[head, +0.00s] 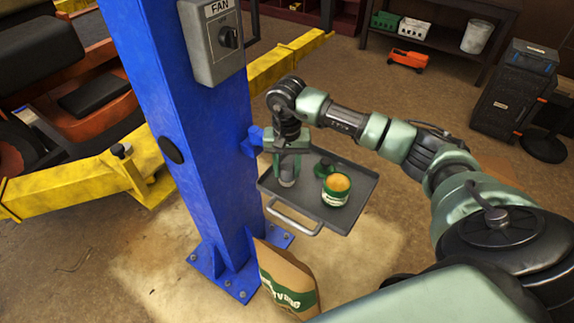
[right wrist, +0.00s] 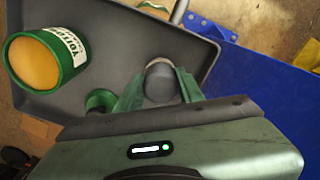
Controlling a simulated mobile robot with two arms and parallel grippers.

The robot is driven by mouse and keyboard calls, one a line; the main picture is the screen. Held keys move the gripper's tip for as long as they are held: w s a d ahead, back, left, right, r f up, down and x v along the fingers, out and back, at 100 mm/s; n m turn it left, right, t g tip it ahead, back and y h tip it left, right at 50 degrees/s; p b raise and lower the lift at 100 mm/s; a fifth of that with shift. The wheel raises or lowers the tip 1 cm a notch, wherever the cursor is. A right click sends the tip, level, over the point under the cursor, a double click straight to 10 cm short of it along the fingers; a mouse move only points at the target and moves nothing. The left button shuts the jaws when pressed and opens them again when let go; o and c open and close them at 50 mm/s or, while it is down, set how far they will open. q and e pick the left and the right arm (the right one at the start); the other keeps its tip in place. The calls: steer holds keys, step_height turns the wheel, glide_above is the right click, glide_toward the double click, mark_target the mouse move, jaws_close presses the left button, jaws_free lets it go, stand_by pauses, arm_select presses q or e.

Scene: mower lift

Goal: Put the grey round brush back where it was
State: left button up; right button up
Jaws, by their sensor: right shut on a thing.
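The grey round brush (right wrist: 161,80) is between the fingers of my right gripper (right wrist: 158,92) in the right wrist view. In the head view my right gripper (head: 287,172) points down over the left part of the dark grey tray (head: 352,221), shut on the brush (head: 288,180). The brush looks upright at the tray; I cannot tell whether its lower end touches the tray floor. The gripper hides part of it. My left gripper is not in view.
A green can with an orange top (head: 336,189) and a small dark green object (head: 323,167) stand on the tray right of the gripper. The blue post (head: 190,110) rises close left. A paper bag (head: 285,278) stands below. The tray's front right is clear.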

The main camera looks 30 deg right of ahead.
mark_target(287, 167)
steer(key=shift+f, duration=0.15)
steer(key=o, duration=1.2)
steer(key=shift+r+b, duration=2.15)
steer(key=shift+r, duration=4.05)
